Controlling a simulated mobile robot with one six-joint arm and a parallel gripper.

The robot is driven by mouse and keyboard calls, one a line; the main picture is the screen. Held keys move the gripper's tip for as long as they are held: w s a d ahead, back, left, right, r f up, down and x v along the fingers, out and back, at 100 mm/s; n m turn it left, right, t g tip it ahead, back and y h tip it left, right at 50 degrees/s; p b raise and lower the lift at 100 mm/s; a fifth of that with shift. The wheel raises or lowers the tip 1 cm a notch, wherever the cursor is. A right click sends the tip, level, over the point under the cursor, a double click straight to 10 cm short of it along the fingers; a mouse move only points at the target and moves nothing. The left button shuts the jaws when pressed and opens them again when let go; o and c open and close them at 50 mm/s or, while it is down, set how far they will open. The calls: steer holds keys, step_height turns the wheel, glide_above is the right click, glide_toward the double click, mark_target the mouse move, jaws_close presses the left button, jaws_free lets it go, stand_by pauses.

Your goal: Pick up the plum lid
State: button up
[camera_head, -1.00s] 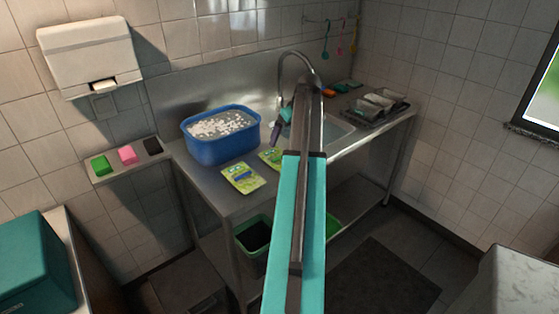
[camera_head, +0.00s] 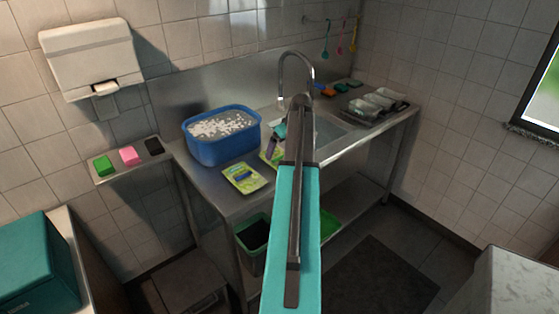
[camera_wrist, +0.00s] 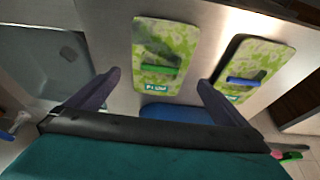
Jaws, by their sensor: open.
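My gripper (camera_head: 270,153) is above the metal counter in the head view, to the right of the blue tub. In the wrist view my gripper (camera_wrist: 159,78) has its two dark purple fingers spread wide, with nothing held between them. Below and beyond them lies a green-and-yellow patterned card (camera_wrist: 166,45) with a green bar on it. A second such card (camera_wrist: 243,68) with a blue bar lies to its right; it also shows in the head view (camera_head: 243,178).
A blue tub (camera_head: 222,148) with white bits stands left on the counter (camera_head: 205,190), its rim near my gripper. A tap (camera_head: 297,55) and sink lie behind my arm. Trays (camera_head: 378,103) and small coloured pieces (camera_head: 341,87) sit back right. A shelf (camera_head: 130,168) holds coloured blocks.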

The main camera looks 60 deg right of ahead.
steer(key=shift+f, duration=0.1)
steer(key=shift+p+x, duration=0.85)
steer(key=shift+x, duration=0.05)
steer(key=shift+p+x, duration=0.55)
steer(key=shift+x, duration=1.05)
steer(key=c, duration=1)
